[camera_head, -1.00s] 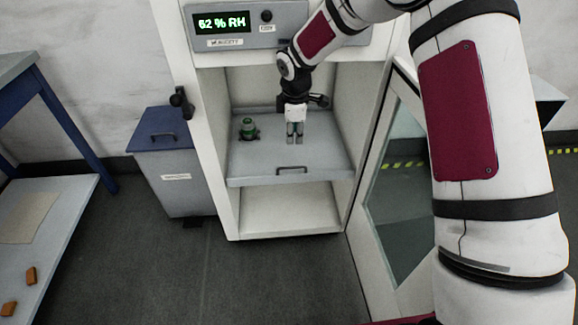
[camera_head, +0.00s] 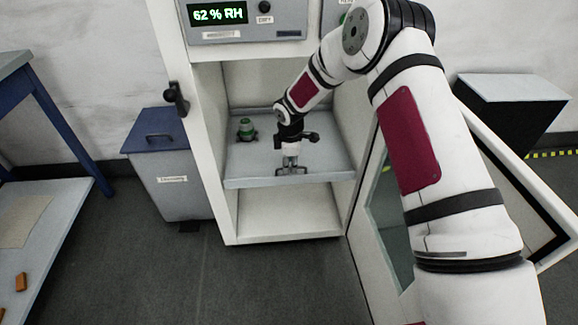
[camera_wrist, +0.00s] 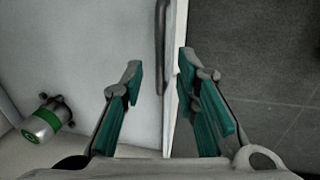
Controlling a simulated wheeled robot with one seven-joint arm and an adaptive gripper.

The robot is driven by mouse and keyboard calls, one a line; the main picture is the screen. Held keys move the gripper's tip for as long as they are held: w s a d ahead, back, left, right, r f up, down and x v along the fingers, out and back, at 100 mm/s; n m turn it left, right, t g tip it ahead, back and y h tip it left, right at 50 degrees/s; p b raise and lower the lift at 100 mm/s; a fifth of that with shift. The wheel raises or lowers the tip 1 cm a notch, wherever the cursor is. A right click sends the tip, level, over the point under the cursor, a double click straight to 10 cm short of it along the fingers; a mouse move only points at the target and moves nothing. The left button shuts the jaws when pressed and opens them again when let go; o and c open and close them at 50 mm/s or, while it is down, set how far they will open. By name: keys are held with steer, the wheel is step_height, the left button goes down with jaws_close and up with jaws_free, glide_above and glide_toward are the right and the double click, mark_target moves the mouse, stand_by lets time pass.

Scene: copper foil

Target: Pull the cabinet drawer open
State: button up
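The cabinet (camera_head: 215,150) stands open in front of me. Its drawer looks like a pale grey tray (camera_head: 330,165) at mid height, with a dark bar handle at its front edge. In the wrist view the handle (camera_wrist: 161,45) shows as a dark bar near the top, beside the tray's pale front face (camera_wrist: 171,75). My gripper (camera_head: 291,172) is open and empty over the front edge. In the wrist view my gripper (camera_wrist: 160,75) has one finger on the tray side and one on the floor side. I cannot tell whether either finger touches the handle.
A green-and-grey object (camera_head: 246,130) stands on the tray at the left, also seen in the wrist view (camera_wrist: 47,118). The cabinet's glazed door (camera_head: 387,225) is swung open at right. A blue-lidded bin (camera_head: 170,165) stands left. The floor in front is clear.

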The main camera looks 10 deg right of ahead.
steer(key=shift+w+f, duration=0.1)
steer(key=shift+f, duration=0.55)
jaws_close()
